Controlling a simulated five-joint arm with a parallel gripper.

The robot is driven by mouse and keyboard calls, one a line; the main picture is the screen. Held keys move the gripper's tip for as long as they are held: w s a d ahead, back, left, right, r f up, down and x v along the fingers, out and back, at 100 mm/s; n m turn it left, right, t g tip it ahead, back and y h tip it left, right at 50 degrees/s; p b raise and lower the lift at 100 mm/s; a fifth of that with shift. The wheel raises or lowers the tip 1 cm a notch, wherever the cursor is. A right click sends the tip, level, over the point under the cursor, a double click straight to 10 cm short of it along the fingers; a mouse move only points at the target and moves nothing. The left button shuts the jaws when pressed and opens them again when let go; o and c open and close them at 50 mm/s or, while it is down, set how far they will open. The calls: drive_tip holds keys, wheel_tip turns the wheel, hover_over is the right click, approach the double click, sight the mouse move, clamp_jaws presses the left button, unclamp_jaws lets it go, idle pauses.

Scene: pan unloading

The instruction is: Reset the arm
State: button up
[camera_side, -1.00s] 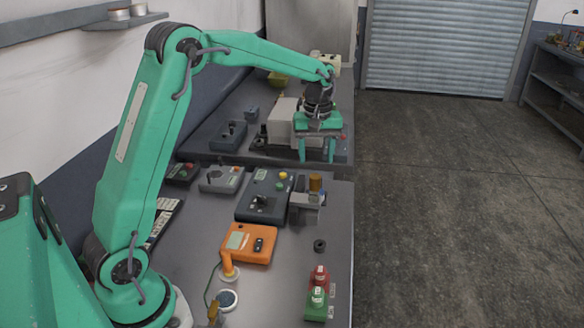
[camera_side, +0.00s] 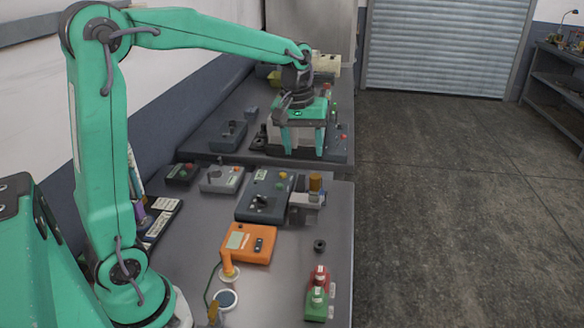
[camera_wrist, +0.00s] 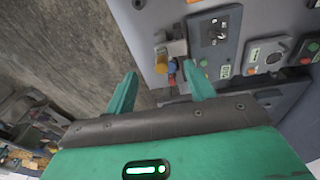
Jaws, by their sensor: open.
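My gripper (camera_side: 302,148) is open and hangs over the far bench, in front of a pale grey boxy machine that it partly hides. Its two green fingers point down and are apart, with nothing seen between them. The wrist view also shows my gripper (camera_wrist: 160,82) open and empty. My arm is raised, its upper link nearly upright and its forearm reaching over the bench. A small grey stand (camera_side: 306,208) with a brass-coloured cylinder (camera_side: 315,182) on it is on the near bench, apart from the fingers.
An orange box (camera_side: 249,243), a dark control box (camera_side: 263,198) and a grey control box (camera_side: 222,179) are on the near bench. A red and green block pair (camera_side: 317,297) and a small black ring (camera_side: 320,246) lie near its right edge. Open floor lies to the right.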

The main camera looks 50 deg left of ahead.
drive_tip(key=s+d+m+t, duration=0.2)
drive_tip(key=s+m, duration=0.2)
drive_tip(key=s, duration=0.6)
drive_tip(key=s+d+m+t, duration=0.2)
drive_tip(key=s+d+m, duration=0.1)
drive_tip(key=s, duration=0.6)
drive_tip(key=shift+s+d+r+m, duration=0.2)
drive_tip(key=shift+s+r+m, duration=0.2)
drive_tip(key=shift+m, duration=0.3)
